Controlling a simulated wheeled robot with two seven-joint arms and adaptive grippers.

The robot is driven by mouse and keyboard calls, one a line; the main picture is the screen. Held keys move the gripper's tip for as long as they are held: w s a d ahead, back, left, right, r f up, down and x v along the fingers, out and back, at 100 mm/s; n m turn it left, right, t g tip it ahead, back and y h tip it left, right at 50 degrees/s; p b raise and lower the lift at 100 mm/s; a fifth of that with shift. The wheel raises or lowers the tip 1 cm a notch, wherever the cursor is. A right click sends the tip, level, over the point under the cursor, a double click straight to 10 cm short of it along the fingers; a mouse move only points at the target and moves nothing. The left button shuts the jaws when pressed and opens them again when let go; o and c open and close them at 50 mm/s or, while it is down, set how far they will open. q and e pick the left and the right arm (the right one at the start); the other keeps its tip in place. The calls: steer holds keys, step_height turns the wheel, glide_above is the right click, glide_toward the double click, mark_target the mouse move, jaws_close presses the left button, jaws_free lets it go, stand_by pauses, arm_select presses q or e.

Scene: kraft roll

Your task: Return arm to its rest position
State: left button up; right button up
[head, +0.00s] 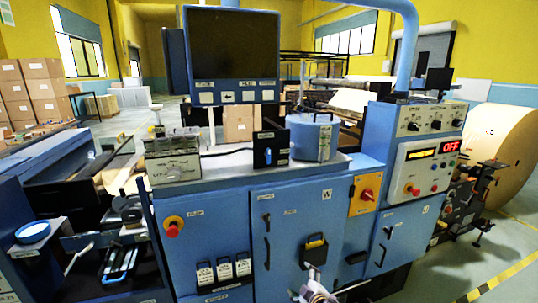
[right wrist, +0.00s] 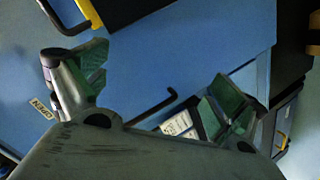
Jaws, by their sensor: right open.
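My right gripper (head: 316,283) shows at the bottom edge of the head view, in front of the blue cabinet (head: 215,225). In the right wrist view the same gripper (right wrist: 160,84) has its two green-padded fingers spread wide. Nothing is between them. Behind the fingers is a blue panel with a thin black hooked handle (right wrist: 155,105). My left gripper is not in view.
The control box (head: 415,150) with a red "OFF" display stands at right, beside a large kraft roll (head: 500,145). A monitor (head: 233,45) rises over the cabinet. A red knob (head: 172,232) sticks out at left. Open floor (head: 500,250) lies at lower right.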

steer(key=s+d+f+m+g+h, duration=0.1)
steer(key=s+d+f+m+g, duration=0.15)
steer(key=s+d+f, duration=0.6)
steer(key=s+d+f+m+g+h, duration=0.1)
steer(key=s+d+f+m+g, duration=0.3)
steer(key=f, duration=0.9)
steer(key=s+d+f+m+h, duration=0.1)
steer(key=s+d+f+m, duration=0.15)
steer(key=s+f, duration=0.7)
steer(key=s+d+f+m+g+h, duration=0.1)
steer(key=s+f+g, duration=0.1)
steer(key=s+f, duration=0.6)
steer(key=s+d+f+g, duration=0.1)
steer(key=s+f, duration=0.3)
steer(key=s, duration=0.7)
steer(key=s+a+f+g, duration=0.1)
steer(key=s, duration=0.9)
steer(key=s+a+f+g, duration=0.2)
steer(key=s, duration=0.9)
steer(key=shift+a+f+m, duration=0.2)
steer(key=shift+m, duration=0.2)
